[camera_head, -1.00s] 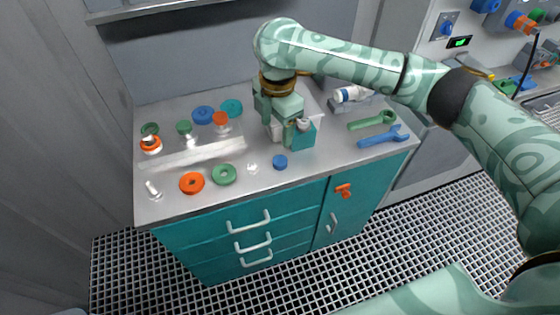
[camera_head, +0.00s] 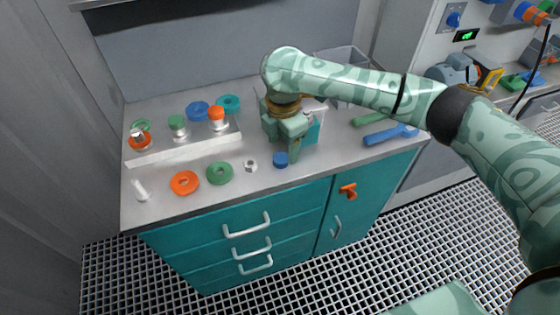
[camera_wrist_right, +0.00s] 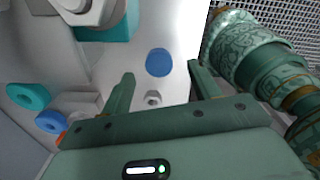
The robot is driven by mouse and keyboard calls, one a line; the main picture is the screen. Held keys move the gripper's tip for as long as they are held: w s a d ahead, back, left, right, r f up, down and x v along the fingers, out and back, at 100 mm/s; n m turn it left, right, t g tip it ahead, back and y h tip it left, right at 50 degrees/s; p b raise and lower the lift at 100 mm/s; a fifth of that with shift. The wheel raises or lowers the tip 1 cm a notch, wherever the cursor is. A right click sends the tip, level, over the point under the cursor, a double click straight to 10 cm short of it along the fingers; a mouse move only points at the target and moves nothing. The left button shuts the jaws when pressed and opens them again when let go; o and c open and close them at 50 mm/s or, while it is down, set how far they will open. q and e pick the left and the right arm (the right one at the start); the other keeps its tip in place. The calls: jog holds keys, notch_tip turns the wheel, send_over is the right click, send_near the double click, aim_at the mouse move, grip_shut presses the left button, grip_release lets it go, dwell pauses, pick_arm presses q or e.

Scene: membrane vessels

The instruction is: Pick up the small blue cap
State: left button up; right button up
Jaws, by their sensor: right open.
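The small blue cap (camera_head: 281,159) lies on the steel worktop near its front edge, just below my right gripper (camera_head: 288,148) in the head view. In the right wrist view the blue cap (camera_wrist_right: 159,63) shows as a round disc, between the lines of the two fingers and beyond their tips. My right gripper (camera_wrist_right: 161,72) is open and empty, pointing down. I cannot tell how high its fingertips are above the cap. My left gripper is not in view.
A small metal nut (camera_head: 251,166) lies left of the cap, then a green ring (camera_head: 219,173) and an orange ring (camera_head: 185,183). A teal and white block stands behind the gripper. A raised rack with capped vessels is at left.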

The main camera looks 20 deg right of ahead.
aim_at(281, 157)
jog(key=f, duration=0.2)
jog(key=f+b, duration=0.1)
jog(key=f, duration=0.1)
jog(key=shift+w+a, duration=0.1)
jog(key=shift+w, duration=0.1)
jog(key=shift+r, duration=0.25)
jog(key=shift+c, duration=0.2)
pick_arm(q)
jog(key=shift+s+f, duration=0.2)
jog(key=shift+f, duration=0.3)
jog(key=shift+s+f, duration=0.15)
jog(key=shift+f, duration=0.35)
pick_arm(e)
jog(key=shift+s, duration=0.1)
jog(key=c, duration=1)
jog(key=shift+r, duration=0.1)
